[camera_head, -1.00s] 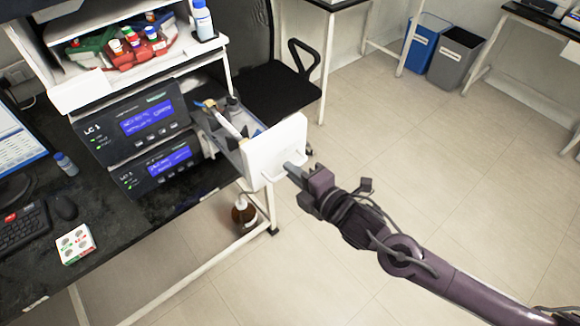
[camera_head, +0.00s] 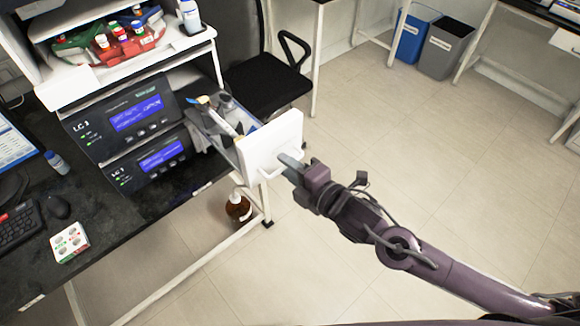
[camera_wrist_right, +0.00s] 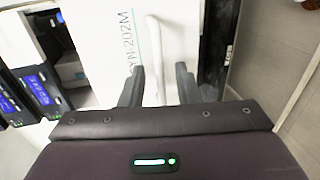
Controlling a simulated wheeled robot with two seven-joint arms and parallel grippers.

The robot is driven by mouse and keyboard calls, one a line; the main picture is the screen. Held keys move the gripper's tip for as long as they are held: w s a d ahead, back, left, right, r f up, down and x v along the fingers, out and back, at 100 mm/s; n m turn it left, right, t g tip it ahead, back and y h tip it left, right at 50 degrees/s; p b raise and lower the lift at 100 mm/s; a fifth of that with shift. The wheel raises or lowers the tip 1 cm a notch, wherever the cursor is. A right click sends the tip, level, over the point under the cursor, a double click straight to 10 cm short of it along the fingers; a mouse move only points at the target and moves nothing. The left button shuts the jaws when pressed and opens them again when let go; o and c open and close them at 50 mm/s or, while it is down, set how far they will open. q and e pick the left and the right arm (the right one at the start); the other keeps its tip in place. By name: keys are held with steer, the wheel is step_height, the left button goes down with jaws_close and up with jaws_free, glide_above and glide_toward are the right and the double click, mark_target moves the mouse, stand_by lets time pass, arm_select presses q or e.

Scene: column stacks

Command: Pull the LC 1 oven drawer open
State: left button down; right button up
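The LC 1 drawer stands pulled out of the right side of the stacked LC 1 units (camera_head: 130,115). Its white front panel (camera_head: 268,146) faces my right arm, and its open tray holds several small items. A white bar handle (camera_wrist_right: 155,55) is on the panel. My right gripper (camera_head: 288,163) is at this handle. In the right wrist view my right gripper's two fingers (camera_wrist_right: 158,85) stand apart on either side of the bar, with gaps showing. Whether either finger touches the bar is unclear. My left gripper is not in view.
A black chair (camera_head: 265,85) is behind the drawer. A brown bottle (camera_head: 238,207) stands below it by the bench frame. The bench has a keyboard (camera_head: 18,225), mouse and small box (camera_head: 68,242). Floor to the right is clear up to the bins (camera_head: 445,48).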

steer(key=b+v, duration=0.2)
steer(key=v, duration=0.5)
steer(key=shift+s+d, duration=0.2)
steer(key=shift+s, duration=0.1)
